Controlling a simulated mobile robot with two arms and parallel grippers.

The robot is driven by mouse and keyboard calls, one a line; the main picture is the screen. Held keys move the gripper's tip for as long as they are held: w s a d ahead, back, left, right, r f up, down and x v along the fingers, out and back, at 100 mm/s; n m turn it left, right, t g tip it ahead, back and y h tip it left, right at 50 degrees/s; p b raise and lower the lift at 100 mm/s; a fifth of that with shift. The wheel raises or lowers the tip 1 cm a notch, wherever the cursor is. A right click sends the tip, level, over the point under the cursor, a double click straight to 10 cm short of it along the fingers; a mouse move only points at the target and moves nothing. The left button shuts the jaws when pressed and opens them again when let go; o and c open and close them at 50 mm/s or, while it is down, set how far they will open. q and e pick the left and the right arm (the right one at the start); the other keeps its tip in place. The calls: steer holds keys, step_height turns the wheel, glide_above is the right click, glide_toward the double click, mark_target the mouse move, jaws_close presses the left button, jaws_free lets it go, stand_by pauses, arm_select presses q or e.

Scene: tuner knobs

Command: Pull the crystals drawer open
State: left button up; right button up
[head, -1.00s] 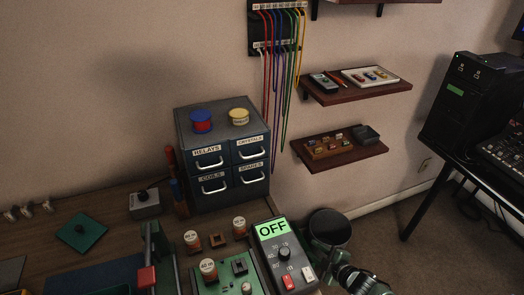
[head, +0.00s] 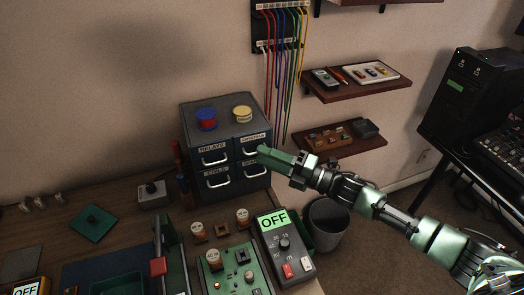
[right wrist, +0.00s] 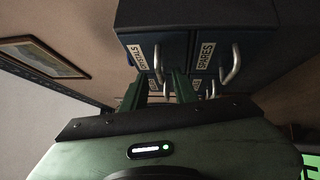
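The crystals drawer (head: 254,137) is the upper right drawer of a dark blue cabinet (head: 186,140) in the head view, and it looks shut. In the right wrist view its label and its silver handle (right wrist: 158,62) show turned sideways. My right gripper (head: 264,153) is at the drawer's front and hides part of it in the head view. In the right wrist view the gripper (right wrist: 159,88) has its two green fingers apart, one on each side of the handle. I cannot tell whether they touch it. My left gripper is not in view.
The spares drawer (right wrist: 206,52) is beside it in the right wrist view. A tuner box reading OFF (head: 283,245) and a green board (head: 232,275) are in front. Wall shelves (head: 340,143) are to the right.

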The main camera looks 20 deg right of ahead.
steer(key=shift+w+a, duration=0.5)
jaws_close()
stand_by(1.2)
